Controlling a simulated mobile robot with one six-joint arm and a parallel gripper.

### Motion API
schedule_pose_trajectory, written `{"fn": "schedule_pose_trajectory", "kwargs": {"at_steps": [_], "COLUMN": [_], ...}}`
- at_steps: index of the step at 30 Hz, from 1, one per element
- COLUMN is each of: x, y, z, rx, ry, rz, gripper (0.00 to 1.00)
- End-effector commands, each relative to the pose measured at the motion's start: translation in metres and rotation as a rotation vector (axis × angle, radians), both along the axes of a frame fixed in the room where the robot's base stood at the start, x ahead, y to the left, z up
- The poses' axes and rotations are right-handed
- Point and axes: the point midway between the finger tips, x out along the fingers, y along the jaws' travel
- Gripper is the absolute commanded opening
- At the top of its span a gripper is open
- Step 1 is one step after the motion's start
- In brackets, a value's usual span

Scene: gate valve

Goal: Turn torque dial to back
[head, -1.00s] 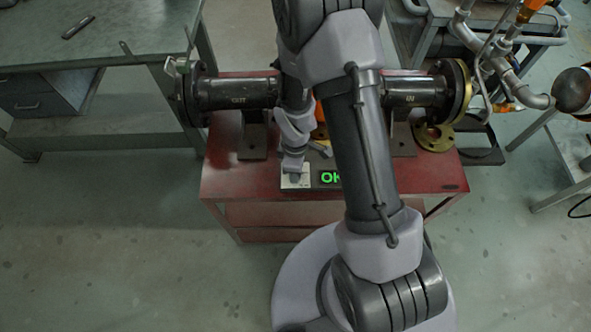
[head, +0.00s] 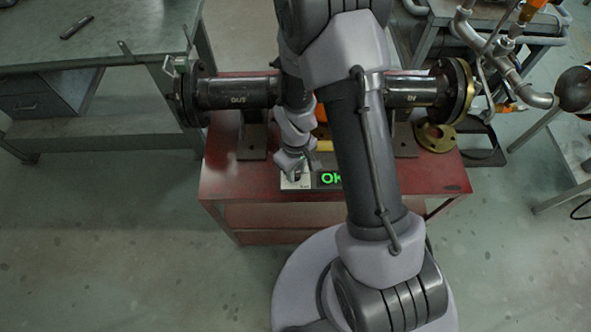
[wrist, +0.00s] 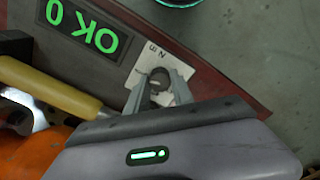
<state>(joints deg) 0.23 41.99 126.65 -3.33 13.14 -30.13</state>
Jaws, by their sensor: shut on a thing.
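The torque dial (wrist: 158,80) is a small dark knob on a white plate (wrist: 153,62) with print on it, in the middle of the wrist view. My gripper (wrist: 158,88) is shut on the dial, one grey finger on each side. In the head view my gripper (head: 296,170) is over the white plate (head: 290,184) at the red bench's front edge, and it hides most of the dial. The dial's pointing direction is too small to tell. A display (head: 331,178) beside the plate shows green "OK"; in the wrist view the display (wrist: 82,30) appears upside down.
The red bench (head: 235,182) carries a pipe with an OUT end (head: 237,93) and another end (head: 410,92). A yellow bar (wrist: 50,92) and an orange part (wrist: 30,155) lie close to my gripper. A brass flange (head: 436,137) lies at right.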

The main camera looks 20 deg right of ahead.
Motion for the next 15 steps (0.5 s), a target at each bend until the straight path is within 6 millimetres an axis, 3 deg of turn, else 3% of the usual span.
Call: {"fn": "schedule_pose_trajectory", "kwargs": {"at_steps": [13, 14, 15], "x": [0.0004, 0.0004, 0.0004], "y": [0.0000, 0.0000, 0.0000], "z": [0.0004, 0.0004, 0.0004], "rx": [0.000, 0.000, 0.000], "ry": [-0.001, -0.001, -0.001], "rz": [-0.010, -0.010, -0.010], "gripper": [0.00, 0.30, 0.38]}}
